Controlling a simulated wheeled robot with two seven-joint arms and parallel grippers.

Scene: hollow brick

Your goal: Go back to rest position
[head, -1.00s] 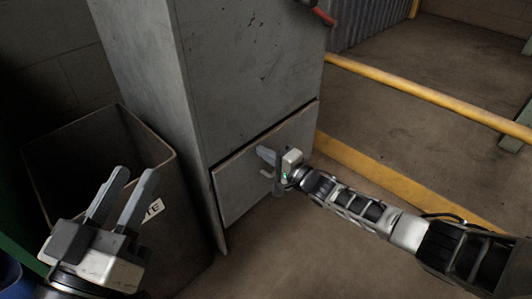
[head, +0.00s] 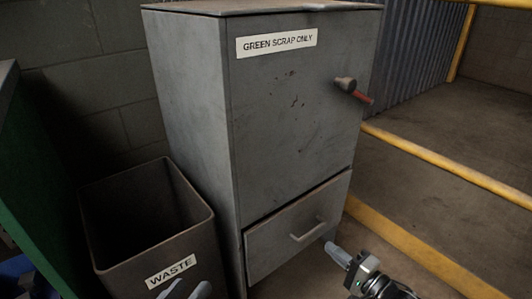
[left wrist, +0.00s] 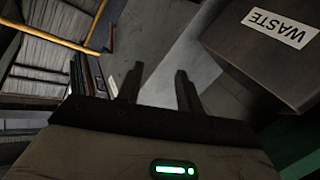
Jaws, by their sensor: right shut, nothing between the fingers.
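My right gripper (head: 338,254) is at the bottom right in the head view. It is shut and empty, just right of and below the handle (head: 308,230) of the lower drawer (head: 272,252), with a gap between them in the picture. My left gripper (head: 187,291) shows only its fingertips at the bottom edge of the head view. In the left wrist view its two fingers (left wrist: 158,85) stand apart with nothing between them.
The drawer sits slightly proud of a grey cabinet (head: 290,110) labelled "GREEN SCRAP ONLY", with a red-tipped lever (head: 350,88). A waste bin (head: 185,245) stands left of it. A yellow rail (head: 450,165) runs at the right above open floor.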

